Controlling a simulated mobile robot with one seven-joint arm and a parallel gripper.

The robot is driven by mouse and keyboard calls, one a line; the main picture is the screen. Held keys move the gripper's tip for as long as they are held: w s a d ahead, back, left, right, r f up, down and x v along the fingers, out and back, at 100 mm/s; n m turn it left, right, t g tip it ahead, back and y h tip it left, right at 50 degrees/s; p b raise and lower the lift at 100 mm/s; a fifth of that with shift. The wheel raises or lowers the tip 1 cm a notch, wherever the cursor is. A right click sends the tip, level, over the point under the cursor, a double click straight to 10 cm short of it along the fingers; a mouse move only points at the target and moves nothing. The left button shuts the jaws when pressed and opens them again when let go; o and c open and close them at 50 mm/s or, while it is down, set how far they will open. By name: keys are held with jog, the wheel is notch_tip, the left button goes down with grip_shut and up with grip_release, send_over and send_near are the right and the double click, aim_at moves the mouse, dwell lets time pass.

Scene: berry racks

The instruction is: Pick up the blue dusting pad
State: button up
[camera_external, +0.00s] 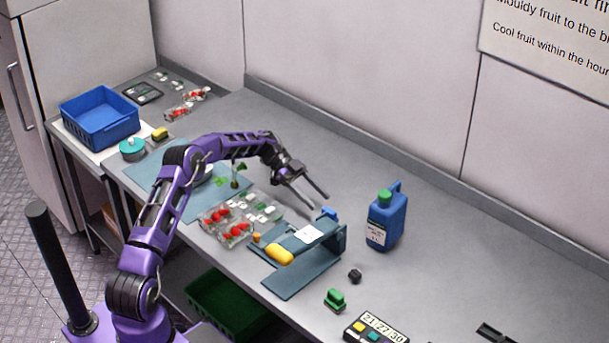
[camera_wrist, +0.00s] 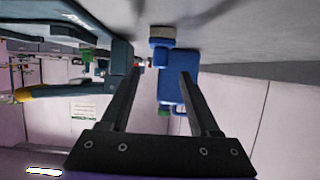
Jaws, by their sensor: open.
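The blue dusting pad (camera_external: 329,212) is a small blue piece on the counter, beside the far end of the grey-blue stand. The stand partly hides it in the external view. In the wrist view, which appears upside down, the pad (camera_wrist: 160,42) shows a blue upper part and a grey-brown underside. It lies ahead of the fingertips, in line with the gap between them. My gripper (camera_external: 320,202) is open and empty, with its fingertips close to the pad. Both fingers also show in the wrist view (camera_wrist: 160,74), apart with nothing between them.
The grey-blue stand (camera_external: 300,282) holds a yellow object (camera_external: 279,253) and a white card. A blue jug (camera_external: 386,218) with a green cap stands right of the pad. Berry punnets (camera_external: 224,226) lie to the left. The counter behind the pad is clear.

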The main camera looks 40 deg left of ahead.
aim_at(325, 207)
jog(key=shift+x, duration=3)
grip_shut()
